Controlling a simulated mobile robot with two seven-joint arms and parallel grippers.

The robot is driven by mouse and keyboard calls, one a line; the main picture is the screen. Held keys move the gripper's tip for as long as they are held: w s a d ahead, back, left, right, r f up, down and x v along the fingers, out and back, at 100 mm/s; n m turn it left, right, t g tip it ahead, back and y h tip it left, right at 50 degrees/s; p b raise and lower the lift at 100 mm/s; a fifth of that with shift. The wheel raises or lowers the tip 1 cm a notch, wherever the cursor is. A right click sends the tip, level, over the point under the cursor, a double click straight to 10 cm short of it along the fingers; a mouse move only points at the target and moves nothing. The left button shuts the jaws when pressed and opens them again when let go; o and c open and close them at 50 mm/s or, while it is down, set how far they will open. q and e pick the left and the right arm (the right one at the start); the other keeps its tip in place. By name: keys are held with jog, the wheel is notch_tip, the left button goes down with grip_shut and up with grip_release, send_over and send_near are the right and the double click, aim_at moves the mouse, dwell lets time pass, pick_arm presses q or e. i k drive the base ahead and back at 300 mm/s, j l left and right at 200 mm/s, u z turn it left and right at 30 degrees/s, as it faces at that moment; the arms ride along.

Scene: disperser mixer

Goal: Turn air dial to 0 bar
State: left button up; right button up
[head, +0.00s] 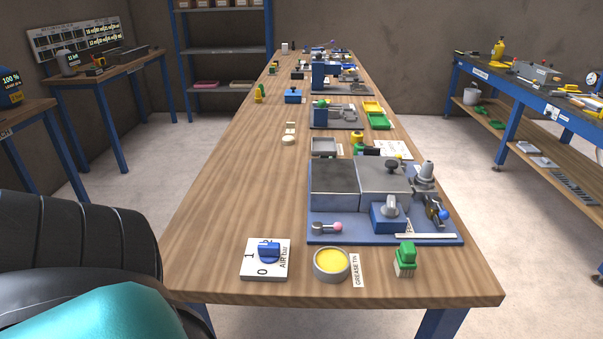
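The air dial (268,250) is a blue knob on a white plate (249,271) near the front left corner of the long wooden table. The plate is marked "AIR bar", with a "1" at its upper left, a "0" at its lower left, and another figure partly covered by the knob, which looks like a "2". I cannot tell exactly which mark the knob points to. A large black and teal part of mine fills the lower left, apart from the dial. Neither gripper shows in the head view.
A grease tin (331,265) stands just right of the dial, with a green-handled brush (405,259) further right. Behind them is a blue base plate (350,239) carrying metal blocks. The table's left strip behind the dial is mostly clear.

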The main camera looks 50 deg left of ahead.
aim_at(269, 253)
jog(key=u, duration=1.85)
